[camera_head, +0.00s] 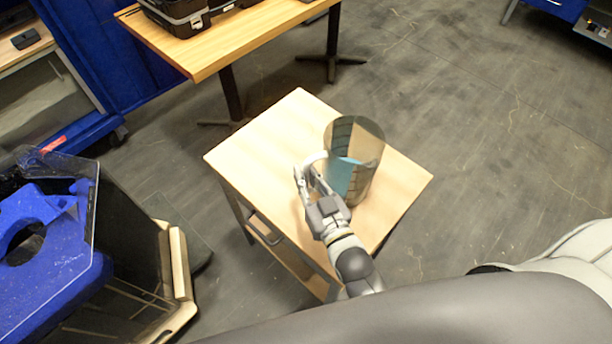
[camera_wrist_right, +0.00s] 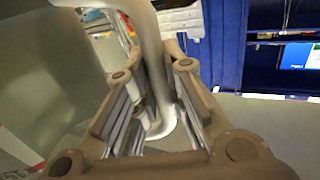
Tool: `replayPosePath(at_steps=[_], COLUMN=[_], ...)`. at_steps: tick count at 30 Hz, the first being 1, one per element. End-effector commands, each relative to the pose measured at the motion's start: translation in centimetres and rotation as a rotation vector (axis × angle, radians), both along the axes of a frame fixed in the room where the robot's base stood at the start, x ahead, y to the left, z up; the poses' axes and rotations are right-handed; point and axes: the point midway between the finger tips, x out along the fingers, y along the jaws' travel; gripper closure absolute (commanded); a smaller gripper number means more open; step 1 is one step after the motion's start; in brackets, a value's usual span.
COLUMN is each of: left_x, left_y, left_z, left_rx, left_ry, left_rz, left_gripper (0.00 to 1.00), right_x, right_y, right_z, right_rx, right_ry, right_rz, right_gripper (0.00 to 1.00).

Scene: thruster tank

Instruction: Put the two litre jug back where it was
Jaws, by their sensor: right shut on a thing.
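The two litre jug (camera_head: 366,139) is a clear grey-tinted measuring jug with dark markings and a bluish patch on its side. In the head view it is upright, at or just above the right half of a small wooden-topped table (camera_head: 270,136); I cannot tell if its base touches the top. My right gripper (camera_head: 309,172) is at the jug's left side, shut on its pale handle (camera_head: 314,158). In the right wrist view the fingers (camera_wrist_right: 160,115) close around the white handle (camera_wrist_right: 150,50), with the jug wall filling the left. My left gripper is not in view.
A larger wooden table (camera_head: 230,40) with black cases (camera_head: 178,14) stands behind. A blue machine with a clear cover (camera_head: 60,215) and a dark bin (camera_head: 130,240) are at the left. The small table's left part is bare. Open grey floor (camera_head: 480,120) lies to the right.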

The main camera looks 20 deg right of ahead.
Motion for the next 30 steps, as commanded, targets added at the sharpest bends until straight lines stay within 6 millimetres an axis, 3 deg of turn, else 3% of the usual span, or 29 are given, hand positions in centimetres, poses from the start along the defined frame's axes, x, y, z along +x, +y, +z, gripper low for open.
replayPosePath(at_steps=[8,9,14,25,30], left_x=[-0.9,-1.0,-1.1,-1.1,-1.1], left_y=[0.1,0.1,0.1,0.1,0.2], left_z=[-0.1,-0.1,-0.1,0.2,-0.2], left_rx=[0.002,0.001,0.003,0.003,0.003], left_ry=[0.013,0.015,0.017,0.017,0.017], left_rz=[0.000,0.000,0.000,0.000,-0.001], left_gripper=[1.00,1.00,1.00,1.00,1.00], right_x=[0.1,0.0,0.0,0.0,-1.9], right_y=[0.0,0.0,0.0,0.0,-0.3], right_z=[0.2,-0.2,-0.1,0.3,-0.1], right_rx=[-0.003,0.000,0.000,0.000,0.000], right_ry=[-0.008,-0.001,-0.001,-0.001,0.003], right_rz=[0.000,0.000,0.000,0.000,0.000], right_gripper=[1.00,0.86,0.66,0.66,0.66])
